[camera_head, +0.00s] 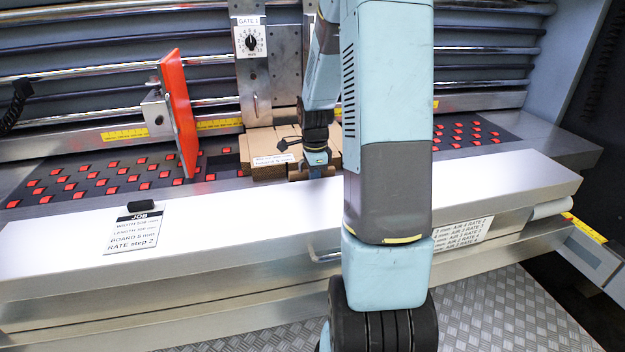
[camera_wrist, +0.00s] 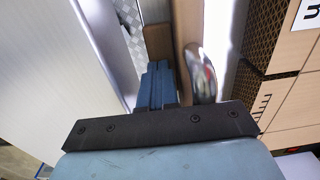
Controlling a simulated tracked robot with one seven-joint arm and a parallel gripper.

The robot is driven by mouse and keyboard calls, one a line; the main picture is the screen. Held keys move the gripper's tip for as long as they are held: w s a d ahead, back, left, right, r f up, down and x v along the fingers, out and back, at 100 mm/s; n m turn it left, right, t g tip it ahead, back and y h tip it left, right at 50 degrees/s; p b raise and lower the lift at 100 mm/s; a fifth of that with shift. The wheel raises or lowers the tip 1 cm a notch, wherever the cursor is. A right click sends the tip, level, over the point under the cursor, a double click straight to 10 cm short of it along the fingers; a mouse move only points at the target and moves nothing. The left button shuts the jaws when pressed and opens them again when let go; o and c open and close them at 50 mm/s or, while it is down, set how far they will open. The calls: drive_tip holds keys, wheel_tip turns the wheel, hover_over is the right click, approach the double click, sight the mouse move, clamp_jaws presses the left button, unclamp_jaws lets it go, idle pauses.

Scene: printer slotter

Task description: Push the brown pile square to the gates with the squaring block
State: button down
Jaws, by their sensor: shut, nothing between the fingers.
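The brown pile (camera_head: 258,143) of cardboard blanks lies on the feed table below the gate 1 plate (camera_head: 250,70), with a white label on it. Its corrugated edges and label also show at the right of the wrist view (camera_wrist: 292,100). My gripper (camera_head: 317,168) is at the pile's near right side; its blue fingers (camera_wrist: 157,85) are shut and empty. A wooden piece (camera_wrist: 186,25), probably the squaring block, lies just past the fingertips, beside a shiny rounded metal part (camera_wrist: 203,78). Whether it touches the fingers or pile I cannot tell. My arm hides the pile's right side.
A red upright side guide (camera_head: 178,112) stands left of the pile. The dark bed with red rollers (camera_head: 90,178) extends on both sides. A white front ledge (camera_head: 240,205) runs before it, with a job card (camera_head: 134,232) at left. A dial (camera_head: 250,41) is on the gate plate.

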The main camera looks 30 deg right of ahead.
drive_tip(key=shift+w+d+f, duration=0.1)
drive_tip(key=shift+w+d, duration=0.25)
drive_tip(key=shift+w, duration=0.85)
drive_tip(key=shift+w+d+f, duration=0.15)
drive_tip(key=shift+w+d, duration=0.15)
drive_tip(key=shift+w, duration=0.85)
drive_tip(key=shift+w+d+f, duration=0.1)
drive_tip(key=shift+w+d, duration=0.25)
drive_tip(key=shift+w, duration=0.85)
idle(1.7)
drive_tip(key=shift+w+d+r, duration=0.15)
drive_tip(key=shift+w+r, duration=0.15)
drive_tip(key=shift+w, duration=0.25)
idle(0.4)
drive_tip(key=shift+s+f, duration=0.25)
drive_tip(key=shift+s, duration=0.1)
idle(0.4)
drive_tip(key=shift+r, duration=0.1)
